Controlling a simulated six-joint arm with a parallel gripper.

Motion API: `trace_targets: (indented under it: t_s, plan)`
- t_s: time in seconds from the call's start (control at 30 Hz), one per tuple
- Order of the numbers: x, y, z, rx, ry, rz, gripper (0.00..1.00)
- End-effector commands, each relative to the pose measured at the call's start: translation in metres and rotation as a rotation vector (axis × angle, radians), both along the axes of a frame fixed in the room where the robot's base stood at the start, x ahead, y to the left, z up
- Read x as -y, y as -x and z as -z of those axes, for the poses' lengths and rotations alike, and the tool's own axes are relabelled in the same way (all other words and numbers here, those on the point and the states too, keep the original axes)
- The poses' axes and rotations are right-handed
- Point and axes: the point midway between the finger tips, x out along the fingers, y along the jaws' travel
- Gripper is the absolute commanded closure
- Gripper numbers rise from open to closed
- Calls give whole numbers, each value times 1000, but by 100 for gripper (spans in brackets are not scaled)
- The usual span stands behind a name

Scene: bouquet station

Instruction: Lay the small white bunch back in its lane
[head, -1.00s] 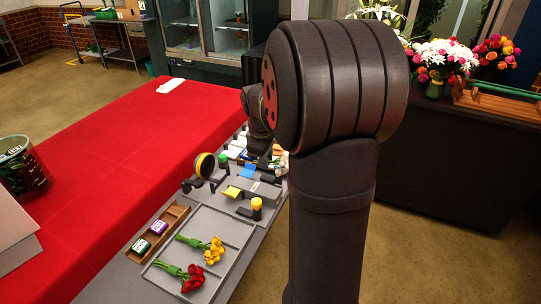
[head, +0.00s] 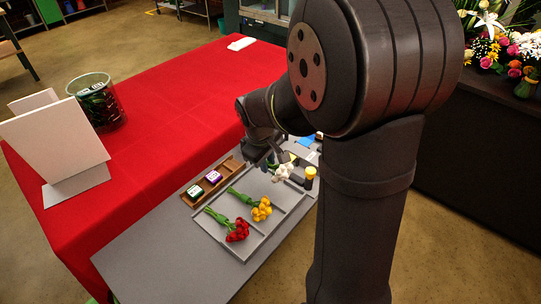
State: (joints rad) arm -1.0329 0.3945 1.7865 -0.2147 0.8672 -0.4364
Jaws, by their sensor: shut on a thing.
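The small white bunch (head: 285,172) is at the far end of the grey tray (head: 243,255), its pale flower heads pointing right. My gripper (head: 270,166) is shut on its green stems. The bunch appears to be over the far lane, but I cannot tell whether it touches the tray. A yellow bunch (head: 261,210) lies in the middle lane. A red bunch (head: 237,231) lies in the near lane. My arm hides part of the work area behind the bunch.
A wooden holder (head: 228,168) with two small labelled blocks stands along the tray's left side. A yellow-topped dark post (head: 310,176) stands close right of the white bunch. A bin (head: 98,103) and a white panel (head: 55,140) stand on the red table (head: 170,110).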

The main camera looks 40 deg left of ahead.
Motion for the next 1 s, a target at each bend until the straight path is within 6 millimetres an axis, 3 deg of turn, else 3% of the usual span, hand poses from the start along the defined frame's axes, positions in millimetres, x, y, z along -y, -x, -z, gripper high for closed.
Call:
trace_targets:
  t_s: [0.6, 1.0]
  plan:
    - [0, 0, 58, -1, 2, -1, 100]
    - [0, 0, 66, -1, 0, -1, 100]
